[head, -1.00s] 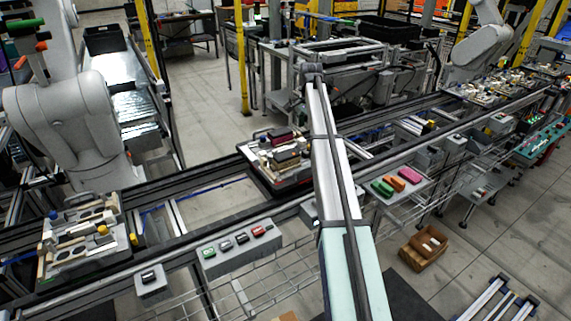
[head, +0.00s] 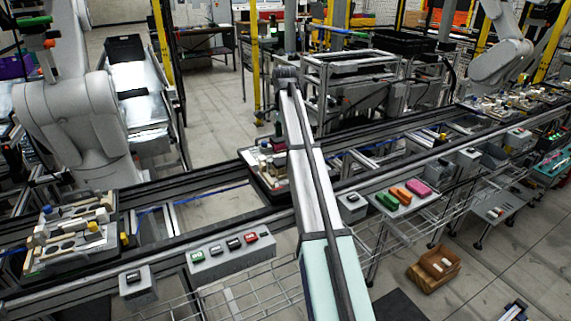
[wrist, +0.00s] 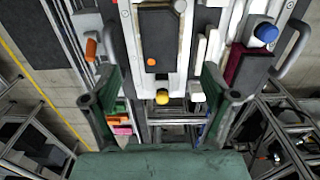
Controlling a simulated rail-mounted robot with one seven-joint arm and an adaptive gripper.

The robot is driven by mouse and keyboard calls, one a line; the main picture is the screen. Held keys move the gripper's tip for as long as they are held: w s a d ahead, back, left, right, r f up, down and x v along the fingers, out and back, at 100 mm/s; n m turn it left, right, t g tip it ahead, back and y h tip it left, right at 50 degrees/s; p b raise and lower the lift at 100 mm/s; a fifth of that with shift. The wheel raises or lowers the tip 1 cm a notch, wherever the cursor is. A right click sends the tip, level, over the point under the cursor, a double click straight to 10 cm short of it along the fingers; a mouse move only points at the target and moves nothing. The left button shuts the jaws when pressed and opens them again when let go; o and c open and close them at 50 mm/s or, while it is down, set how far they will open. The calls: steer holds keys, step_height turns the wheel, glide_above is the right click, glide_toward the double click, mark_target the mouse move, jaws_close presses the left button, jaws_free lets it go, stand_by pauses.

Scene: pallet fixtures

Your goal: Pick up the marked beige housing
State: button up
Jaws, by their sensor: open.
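My gripper (wrist: 160,88) is open in the wrist view, with its two green fingers apart and nothing between the tips. Beyond them is a pallet fixture (wrist: 183,82), which also shows in the head view (head: 256,180), partly hidden behind my arm. On it lies a dark grey-brown block-shaped housing (wrist: 158,35) with an orange round mark, roughly in line with the gap between the fingers. It looks dark; I cannot make out a clearly beige housing. A dark maroon part (wrist: 247,68) lies to its right. My gripper is mostly hidden in the head view.
A yellow knob (wrist: 162,97) and a blue knob (wrist: 265,33) stand on the fixture. Curved grey handles flank it. In the head view, another loaded pallet (head: 70,235) sits left on the conveyor. A button box (head: 230,252) and a shelf with coloured parts (head: 408,200) line the near side.

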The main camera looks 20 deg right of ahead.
mark_target(285, 160)
step_height(285, 160, down, 4)
steer(key=shift+r+p, duration=0.1)
steer(key=shift+p, duration=0.25)
steer(key=shift+d+f+p, duration=0.15)
steer(key=shift+f+p, duration=0.45)
steer(key=shift+f, duration=0.8)
steer(key=shift+d+f+p, duration=0.15)
steer(key=shift+f+p, duration=0.4)
steer(key=shift+f, duration=0.8)
steer(key=c, duration=1.4)
